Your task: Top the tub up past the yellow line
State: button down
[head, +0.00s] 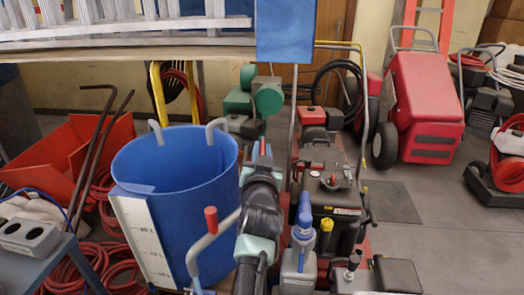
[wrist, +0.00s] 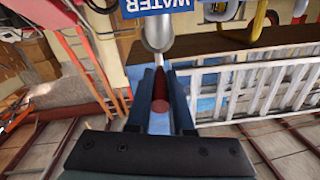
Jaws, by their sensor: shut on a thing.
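The blue tub (head: 185,175) stands left of centre in the head view, with a white marked scale board (head: 144,240) on its near side. I cannot make out a yellow line or the water level inside. In the wrist view my gripper (wrist: 161,98) is shut on a red handle (wrist: 159,92). A thin pale stem runs from the handle to a silver fitting (wrist: 158,30), below a blue sign (wrist: 165,6) reading WATER upside down.
A blue-topped fitting (head: 303,215) and a black-and-red machine (head: 335,185) stand to the right. A red wheeled machine (head: 425,100) is behind. Red hoses (head: 105,265) lie left; floor (head: 435,245) is clear at right.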

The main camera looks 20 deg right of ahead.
jog(key=shift+d+f+b, duration=0.15)
jog(key=shift+f+b, duration=0.05)
jog(key=shift+b, duration=0.1)
